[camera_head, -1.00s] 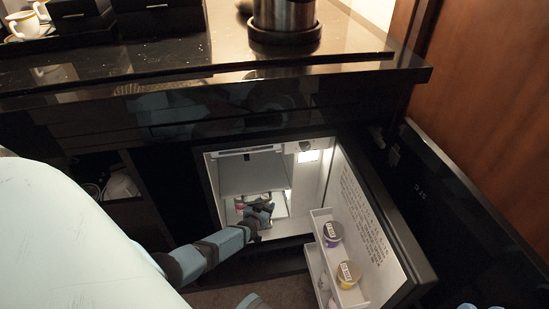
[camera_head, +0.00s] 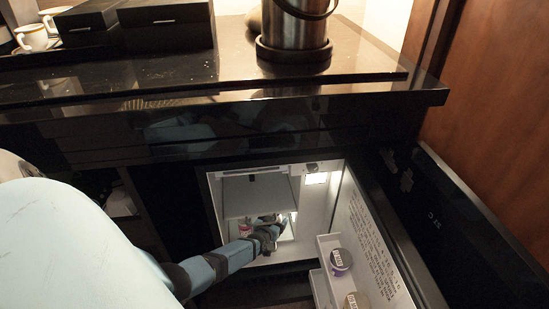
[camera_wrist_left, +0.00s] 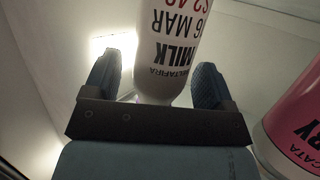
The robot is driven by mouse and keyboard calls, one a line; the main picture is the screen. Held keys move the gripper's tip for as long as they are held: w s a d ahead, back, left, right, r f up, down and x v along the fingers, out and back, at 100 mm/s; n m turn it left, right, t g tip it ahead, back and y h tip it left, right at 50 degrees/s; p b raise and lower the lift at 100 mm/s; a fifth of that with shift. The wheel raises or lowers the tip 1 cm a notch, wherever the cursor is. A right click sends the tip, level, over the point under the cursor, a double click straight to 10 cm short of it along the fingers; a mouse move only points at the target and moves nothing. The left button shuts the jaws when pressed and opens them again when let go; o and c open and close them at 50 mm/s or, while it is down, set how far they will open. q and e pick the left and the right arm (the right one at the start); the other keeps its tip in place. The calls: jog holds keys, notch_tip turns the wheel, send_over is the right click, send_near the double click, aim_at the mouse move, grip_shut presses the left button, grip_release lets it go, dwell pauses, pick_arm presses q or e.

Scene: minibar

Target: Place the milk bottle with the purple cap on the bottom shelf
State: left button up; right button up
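The open minibar fridge stands under the counter, and my left arm reaches into its lower part. My left gripper (camera_head: 272,222) is deep inside, near the bottom, below the upper shelf (camera_head: 250,190). In the left wrist view, a white milk bottle (camera_wrist_left: 168,50) with dark and red print stands between my two fingers (camera_wrist_left: 157,85). A gap shows between the left finger and the bottle; the right finger is close to it, contact unclear. My right gripper is not in view.
A pink container (camera_wrist_left: 298,130) is right of the gripper in the wrist view; a pink item (camera_head: 245,228) shows beside the arm. The open fridge door (camera_head: 375,235) at right holds purple-lidded (camera_head: 341,260) and yellow-lidded (camera_head: 354,300) cups in its rack (camera_head: 322,285). The counter edge (camera_head: 230,95) is above.

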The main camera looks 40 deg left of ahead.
pick_arm(q)
jog(key=shift+r, duration=0.1)
jog(key=shift+s+r+p, duration=0.1)
jog(key=shift+r+p, duration=0.1)
jog(key=shift+p, duration=0.15)
jog(key=p+v, duration=0.6)
jog(key=v, duration=0.5)
jog(key=shift+s, duration=0.4)
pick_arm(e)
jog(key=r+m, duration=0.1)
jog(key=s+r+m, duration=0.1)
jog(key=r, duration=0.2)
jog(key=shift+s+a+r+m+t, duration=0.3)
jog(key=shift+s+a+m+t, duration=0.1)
pick_arm(q)
jog(key=shift+d+f, duration=0.1)
jog(key=shift+d, duration=0.05)
